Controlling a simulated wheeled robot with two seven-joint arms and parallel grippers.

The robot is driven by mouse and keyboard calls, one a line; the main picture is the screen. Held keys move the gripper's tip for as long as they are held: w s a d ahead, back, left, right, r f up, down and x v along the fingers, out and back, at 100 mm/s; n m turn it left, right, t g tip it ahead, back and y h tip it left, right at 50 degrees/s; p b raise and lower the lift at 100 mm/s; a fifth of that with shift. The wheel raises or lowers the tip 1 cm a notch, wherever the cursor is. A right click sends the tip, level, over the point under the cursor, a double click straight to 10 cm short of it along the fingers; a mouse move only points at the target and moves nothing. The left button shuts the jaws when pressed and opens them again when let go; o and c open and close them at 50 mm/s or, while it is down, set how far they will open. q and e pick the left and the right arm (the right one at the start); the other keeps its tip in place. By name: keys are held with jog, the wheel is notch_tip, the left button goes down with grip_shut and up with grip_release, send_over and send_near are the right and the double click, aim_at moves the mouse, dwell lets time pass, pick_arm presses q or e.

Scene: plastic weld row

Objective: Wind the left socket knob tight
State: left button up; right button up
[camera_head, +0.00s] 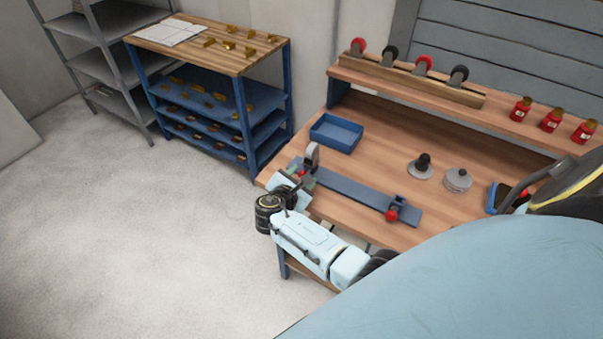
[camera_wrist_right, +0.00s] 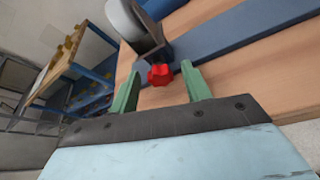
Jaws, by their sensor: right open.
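The left socket knob is a red lobed knob (camera_wrist_right: 160,75) in the right wrist view, on a dark bracket at the end of the blue-grey rail (camera_wrist_right: 235,32). A pale wheel (camera_wrist_right: 126,18) stands in that bracket. In the head view the rail (camera_head: 350,190) lies along the bench, with the left knob (camera_head: 302,173) small and partly hidden by my gripper. My right gripper (camera_wrist_right: 160,84) is open, its green fingers on either side of the knob; I cannot tell whether they touch it. It also shows in the head view (camera_head: 300,181). A second red knob (camera_head: 391,215) is at the rail's right end.
A blue tray (camera_head: 336,133) sits behind the rail. A black-knobbed disc (camera_head: 421,166) and a grey round part (camera_head: 458,179) stand to the right. Casters line the back shelf with red bottles (camera_head: 551,120). A blue rack (camera_head: 208,90) stands at left. Floor (camera_head: 150,240) is clear.

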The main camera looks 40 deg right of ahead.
jog(key=p+v, duration=0.1)
jog(key=v, duration=1.2)
jog(key=shift+a+p, duration=0.15)
jog(key=shift+p, duration=0.2)
